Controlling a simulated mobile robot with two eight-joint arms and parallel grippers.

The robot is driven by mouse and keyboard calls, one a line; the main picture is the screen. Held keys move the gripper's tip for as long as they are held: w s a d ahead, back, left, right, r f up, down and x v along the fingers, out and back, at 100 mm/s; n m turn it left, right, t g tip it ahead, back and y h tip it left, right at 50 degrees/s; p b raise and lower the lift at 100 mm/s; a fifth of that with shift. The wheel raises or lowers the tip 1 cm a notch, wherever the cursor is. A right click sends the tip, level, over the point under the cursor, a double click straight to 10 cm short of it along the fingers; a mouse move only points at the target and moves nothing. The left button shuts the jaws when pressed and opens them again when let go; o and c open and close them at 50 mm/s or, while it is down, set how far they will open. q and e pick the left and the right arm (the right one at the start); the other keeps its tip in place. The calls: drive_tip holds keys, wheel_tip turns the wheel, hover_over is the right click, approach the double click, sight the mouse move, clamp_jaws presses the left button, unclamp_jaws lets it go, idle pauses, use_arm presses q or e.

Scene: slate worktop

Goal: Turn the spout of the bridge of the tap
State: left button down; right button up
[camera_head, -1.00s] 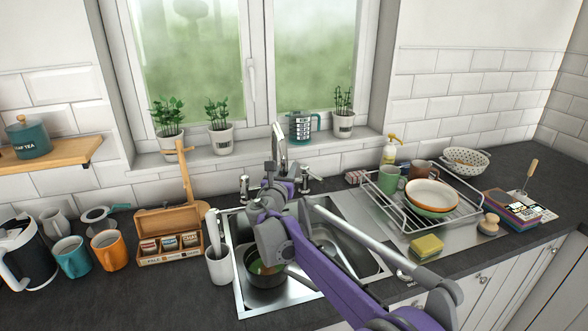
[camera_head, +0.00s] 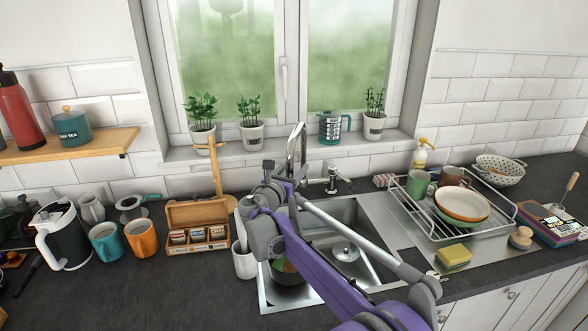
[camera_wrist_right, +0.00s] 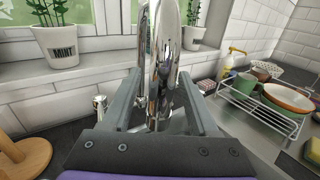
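The chrome tap's spout (camera_head: 301,140) arches up behind the sink, below the window. In the right wrist view, its shiny spout (camera_wrist_right: 166,62) stands between the two grey fingers of my right gripper (camera_wrist_right: 163,88). Those fingers are apart on either side, and I see gaps beside the chrome. In the head view, my right gripper (camera_head: 269,168) is at the tap, mostly hidden by my purple arm. One tap handle (camera_head: 336,180) shows right of the spout; another handle (camera_wrist_right: 100,103) shows left in the wrist view. The bridge is largely hidden. My left gripper is out of view.
The sink (camera_head: 372,238) lies below my right arm, with a dark pot (camera_head: 288,276) inside. A white utensil cup (camera_head: 244,262) and a wooden tea box (camera_head: 197,238) stand left. A dish rack (camera_head: 432,230) stands right. Potted plants line the sill.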

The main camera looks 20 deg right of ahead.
sight(289, 175)
drive_tip(key=shift+s, duration=0.1)
drive_tip(key=b+v, duration=0.1)
drive_tip(key=v, duration=0.6)
drive_tip(key=shift+s+a, duration=0.1)
drive_tip(key=shift+a, duration=0.1)
drive_tip(key=s+f+m+g+y+p, duration=0.1)
drive_tip(key=s+f+m+g+y, duration=0.1)
drive_tip(key=s+f+m, duration=0.4)
drive_tip(key=s+f+m+g+y, duration=0.1)
drive_tip(key=s+m+g+y, duration=0.15)
drive_tip(key=s, duration=0.55)
drive_tip(key=s+f+m+g+y+p, duration=0.1)
drive_tip(key=s+f+m, duration=0.3)
drive_tip(key=s+m, duration=0.25)
drive_tip(key=s+a+f+m+y, duration=0.4)
drive_tip(key=s+a+f+m, duration=0.1)
drive_tip(key=s, duration=0.3)
drive_tip(key=s+a+f+m+g+y+p, duration=0.1)
drive_tip(key=s+a+f+m+y, duration=0.3)
drive_tip(key=s, duration=0.5)
drive_tip(key=shift+s+a+f+m, duration=0.15)
drive_tip(key=shift+a+f+m, duration=0.55)
drive_tip(key=shift+m, duration=0.5)
